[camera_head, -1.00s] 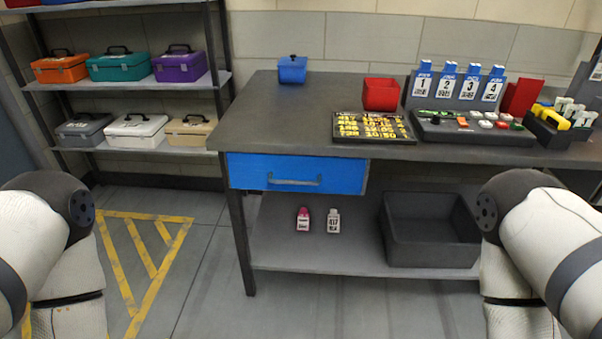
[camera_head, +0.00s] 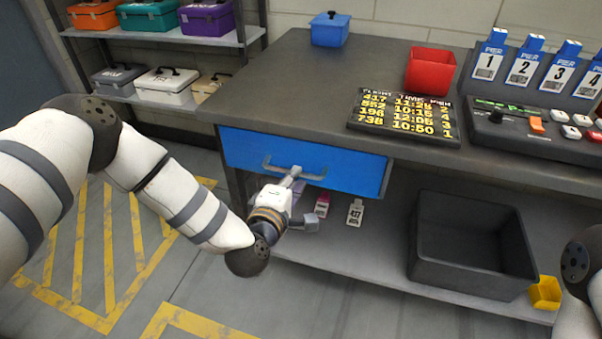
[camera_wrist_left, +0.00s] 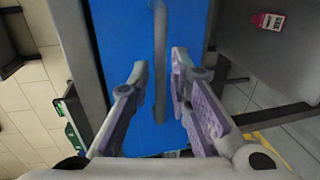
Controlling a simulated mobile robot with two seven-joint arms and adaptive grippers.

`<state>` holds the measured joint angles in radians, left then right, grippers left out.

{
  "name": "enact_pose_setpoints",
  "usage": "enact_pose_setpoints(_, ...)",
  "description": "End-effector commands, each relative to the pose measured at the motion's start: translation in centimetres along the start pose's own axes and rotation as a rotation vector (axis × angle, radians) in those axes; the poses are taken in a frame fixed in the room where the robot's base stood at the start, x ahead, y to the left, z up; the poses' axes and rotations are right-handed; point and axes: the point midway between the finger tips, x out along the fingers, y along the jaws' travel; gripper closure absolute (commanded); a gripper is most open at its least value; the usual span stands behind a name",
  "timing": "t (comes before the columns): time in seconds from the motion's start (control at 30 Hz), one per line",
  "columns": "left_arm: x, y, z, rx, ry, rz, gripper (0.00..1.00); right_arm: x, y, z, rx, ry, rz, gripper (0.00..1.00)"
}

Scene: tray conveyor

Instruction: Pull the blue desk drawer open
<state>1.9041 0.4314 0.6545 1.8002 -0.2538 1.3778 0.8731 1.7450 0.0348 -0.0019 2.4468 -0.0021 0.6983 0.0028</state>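The blue drawer (camera_head: 235,147) sits under the left part of the dark desk top, and its front looks flush with the desk. Its grey bar handle (camera_head: 310,176) runs across the front. My left gripper (camera_head: 293,178) is at the handle. In the left wrist view, the blue drawer front (camera_wrist_left: 128,35) fills the middle. The handle (camera_wrist_left: 160,50) runs between the two fingertips of my left gripper (camera_wrist_left: 160,72). The fingers are apart, with a visible gap beside the handle. My right gripper is out of view; only part of the right arm shows at the right edge.
The desk (camera_head: 275,85) carries a blue box (camera_head: 330,30), a red bin (camera_head: 430,72), a display board (camera_head: 405,116) and a control panel (camera_head: 530,122). Below are two small bottles, a dark crate (camera_head: 470,275) and a yellow bin (camera_head: 545,292). Open floor lies in front.

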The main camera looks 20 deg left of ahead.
Motion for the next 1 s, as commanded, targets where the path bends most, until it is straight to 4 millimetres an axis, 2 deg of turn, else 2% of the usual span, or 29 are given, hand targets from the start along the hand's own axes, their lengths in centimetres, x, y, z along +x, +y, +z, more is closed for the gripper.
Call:
enact_pose_setpoints(0.1, 2.1, -0.3, 0.0, 0.001, 0.0, -0.002, 0.82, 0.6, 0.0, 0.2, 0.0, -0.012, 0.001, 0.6)
enact_pose_setpoints(0.27, 3.3, -0.1, 0.0, 0.0, -0.001, -0.003, 0.82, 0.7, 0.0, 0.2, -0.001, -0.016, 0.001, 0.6)
enact_pose_setpoints(0.47, 3.3, 0.0, 0.0, 0.001, -0.001, -0.002, 0.82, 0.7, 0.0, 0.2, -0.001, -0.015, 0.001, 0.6)
enact_pose_setpoints(0.5, 3.3, 0.0, 0.0, 0.001, -0.001, -0.002, 0.84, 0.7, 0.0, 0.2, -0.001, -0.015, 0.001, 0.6)
enact_pose_setpoints(0.57, 3.3, 0.0, 0.0, 0.001, -0.001, -0.002, 0.98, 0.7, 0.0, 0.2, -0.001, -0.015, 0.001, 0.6)
enact_pose_setpoints(0.6, 3.3, 0.0, 0.0, 0.001, -0.001, -0.002, 1.0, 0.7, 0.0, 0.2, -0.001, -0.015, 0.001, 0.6)
enact_pose_setpoints(1.0, 3.2, 0.0, 0.1, 0.001, -0.002, -0.002, 1.0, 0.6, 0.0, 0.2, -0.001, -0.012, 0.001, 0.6)
